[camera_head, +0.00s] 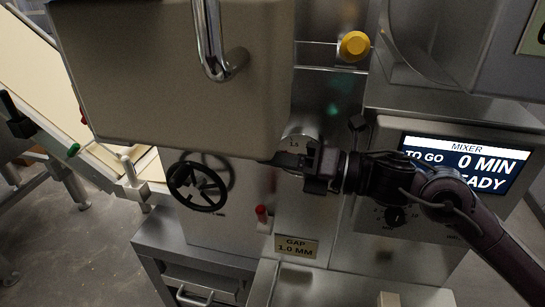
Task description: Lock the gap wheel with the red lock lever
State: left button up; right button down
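A black spoked handwheel (197,187), which looks like the gap wheel, is on the front of the beige machine. A small lever with a red tip (262,214) stands upright to its lower right, above the gap plate. A round silver dial (299,135) marked 1.5 is above my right gripper. My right gripper (284,160) comes in from the right with its fingers pointing left, just below the dial. It is apart from the red lever and to the right of the wheel. Its finger gap is too dark to tell. My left gripper is not in view.
A plate (296,247) reads GAP 1.0 MM. A mixer screen (466,160) at right reads 0 MIN and what looks like READY. A beige housing with a metal handle (210,45) overhangs the wheel. A yellow knob (354,45) is above. Conveyor frames stand at left.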

aim_at(265, 223)
jog(key=k, duration=1.5)
